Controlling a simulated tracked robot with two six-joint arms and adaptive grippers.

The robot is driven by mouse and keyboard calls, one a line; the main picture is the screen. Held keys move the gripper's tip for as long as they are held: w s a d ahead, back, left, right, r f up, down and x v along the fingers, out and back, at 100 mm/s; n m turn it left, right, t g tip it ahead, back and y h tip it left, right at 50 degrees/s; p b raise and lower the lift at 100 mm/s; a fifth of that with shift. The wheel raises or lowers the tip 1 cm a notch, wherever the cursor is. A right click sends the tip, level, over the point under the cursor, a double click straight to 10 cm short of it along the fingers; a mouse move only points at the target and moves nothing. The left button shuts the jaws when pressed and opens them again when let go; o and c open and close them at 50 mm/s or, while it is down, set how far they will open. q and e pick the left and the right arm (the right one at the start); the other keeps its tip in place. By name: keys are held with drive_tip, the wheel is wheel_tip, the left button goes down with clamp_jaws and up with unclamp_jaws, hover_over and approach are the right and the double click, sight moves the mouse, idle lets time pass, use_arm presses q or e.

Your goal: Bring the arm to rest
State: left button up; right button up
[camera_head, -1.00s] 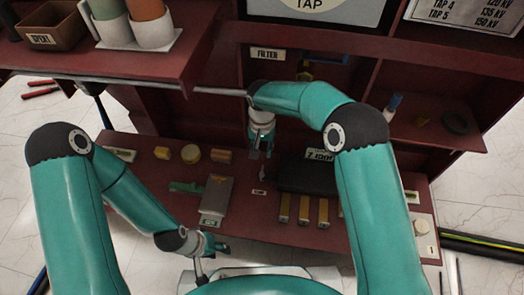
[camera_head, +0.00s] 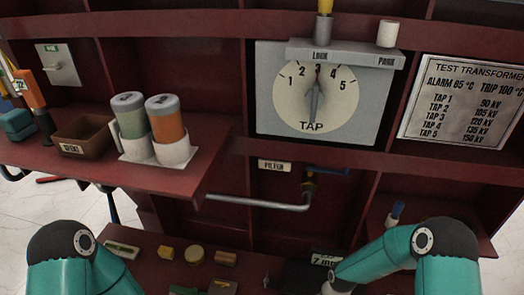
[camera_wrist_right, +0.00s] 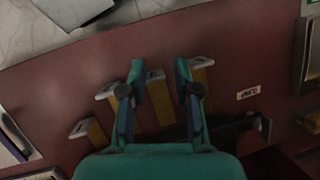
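My right gripper (camera_wrist_right: 160,78) shows in the right wrist view with its two fingers apart and nothing between them that I can see held. It is over the dark red lower shelf (camera_wrist_right: 60,85), above several yellow bars with pale ends (camera_wrist_right: 155,105). Whether the fingertips touch the bars I cannot tell. In the head view my right arm (camera_head: 440,262) comes in at the lower right, its forearm pointing left, and its gripper is below the picture. My left arm (camera_head: 72,262) shows only around the elbow at the lower left; its gripper is out of view.
A tap dial (camera_head: 316,95) is on the back panel under a small shelf. Green (camera_head: 130,115) and orange (camera_head: 166,118) canisters stand in cups beside a brown bin (camera_head: 85,137). A grey pipe (camera_head: 260,204) runs to a valve. Small blocks (camera_head: 194,254) lie on the lower shelf.

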drive_tip(key=s+a+n+t+y, duration=0.1)
drive_tip(key=s+a+t, duration=0.1)
drive_tip(key=s, duration=0.8)
wheel_tip(320, 180, up, 38)
drive_tip(key=w+n+t+p, duration=0.1)
drive_tip(key=w+p, duration=0.1)
drive_tip(key=p, duration=3.6)
drive_tip(key=shift+d+n+t, duration=0.3)
drive_tip(key=shift+n+t, duration=0.1)
